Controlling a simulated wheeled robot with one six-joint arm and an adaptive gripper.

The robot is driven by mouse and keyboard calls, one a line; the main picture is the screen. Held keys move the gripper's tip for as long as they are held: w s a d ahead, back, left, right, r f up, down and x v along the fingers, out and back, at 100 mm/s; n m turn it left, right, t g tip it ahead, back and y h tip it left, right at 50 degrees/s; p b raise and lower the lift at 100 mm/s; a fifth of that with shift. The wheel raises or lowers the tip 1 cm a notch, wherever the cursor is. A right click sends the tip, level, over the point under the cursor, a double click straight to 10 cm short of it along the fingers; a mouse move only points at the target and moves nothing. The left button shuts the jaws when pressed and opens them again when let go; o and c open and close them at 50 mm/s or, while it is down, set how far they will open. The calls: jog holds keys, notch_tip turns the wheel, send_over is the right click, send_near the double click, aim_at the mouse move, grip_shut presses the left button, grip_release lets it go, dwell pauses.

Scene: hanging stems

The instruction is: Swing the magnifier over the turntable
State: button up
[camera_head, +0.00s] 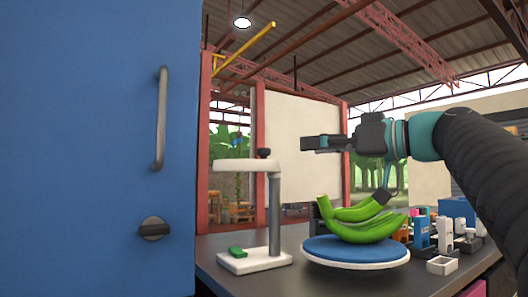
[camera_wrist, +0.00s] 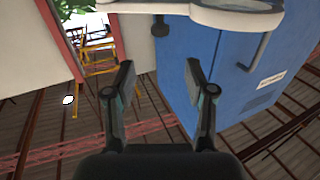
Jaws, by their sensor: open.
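The magnifier is a white stand with a grey post. Its arm (camera_head: 243,165) points left, away from the turntable, with a black knob (camera_head: 264,153) above the post. In the wrist view, the magnifier's pale head (camera_wrist: 235,14) and black knob (camera_wrist: 160,27) lie along the top edge, seen upside down. The turntable (camera_head: 330,251) is a blue disc with a white rim, right of the stand, bearing green bananas (camera_head: 360,225). My gripper (camera_head: 306,142) points left, slightly higher and to the right of the knob. It also shows in the wrist view (camera_wrist: 160,75), fingers apart and empty.
A large blue cabinet (camera_head: 95,150) with a handle fills the left. A green block (camera_head: 237,252) lies on the stand's white base (camera_head: 254,261). Several small boxes and bottles (camera_head: 445,235) crowd the dark table's right side. The air above the turntable is partly taken by my arm.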

aim_at(264, 149)
jog(key=p+x, duration=0.1)
jog(key=x, duration=1.1)
jog(key=shift+w+a, duration=0.15)
jog(key=shift+a, duration=0.15)
grip_shut()
